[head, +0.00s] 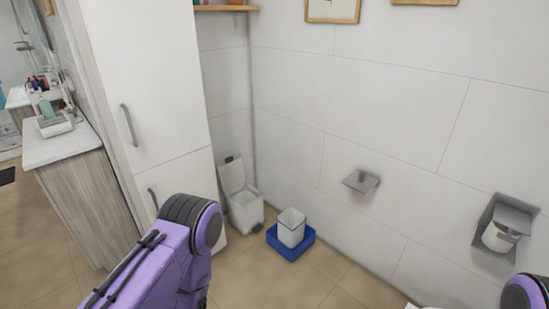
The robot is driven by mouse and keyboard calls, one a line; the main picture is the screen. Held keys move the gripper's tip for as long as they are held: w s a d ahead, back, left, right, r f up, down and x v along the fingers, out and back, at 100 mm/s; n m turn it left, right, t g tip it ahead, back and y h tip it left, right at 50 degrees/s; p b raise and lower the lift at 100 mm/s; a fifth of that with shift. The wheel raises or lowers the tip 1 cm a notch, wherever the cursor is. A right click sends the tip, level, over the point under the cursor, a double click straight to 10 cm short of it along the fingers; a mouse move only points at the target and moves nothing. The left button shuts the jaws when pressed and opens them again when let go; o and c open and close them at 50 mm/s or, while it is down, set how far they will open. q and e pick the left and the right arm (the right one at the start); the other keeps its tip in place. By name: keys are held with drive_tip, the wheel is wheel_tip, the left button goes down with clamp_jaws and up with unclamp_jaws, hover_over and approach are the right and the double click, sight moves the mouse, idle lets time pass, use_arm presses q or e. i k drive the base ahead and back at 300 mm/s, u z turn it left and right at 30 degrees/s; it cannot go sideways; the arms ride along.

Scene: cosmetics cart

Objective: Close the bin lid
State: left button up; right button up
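A white bin (245,212) stands on the floor in the corner, between the tall white cabinet and the tiled wall. Its lid (232,173) is open, tilted up and back against the wall. A dark pedal shows at its front foot. My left arm, purple with a black joint, comes in at the lower left in front of the cabinet, but its gripper is out of the picture. Only a small purple and black part of my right arm shows at the lower right corner. Neither gripper touches the bin.
A white container (291,228) sits in a blue tray (290,245) on the floor, right of the bin. The tall cabinet (150,90) stands close on the bin's left. A toilet-paper holder (503,226) and a small grey wall fixture (361,181) jut from the wall. Tiled floor in front is clear.

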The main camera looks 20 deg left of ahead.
sight(232, 174)
drive_tip(key=z, duration=0.05)
drive_tip(key=i, duration=2.2)
drive_tip(key=u, duration=1.85)
drive_tip(key=i, duration=1)
drive_tip(key=z, duration=0.05)
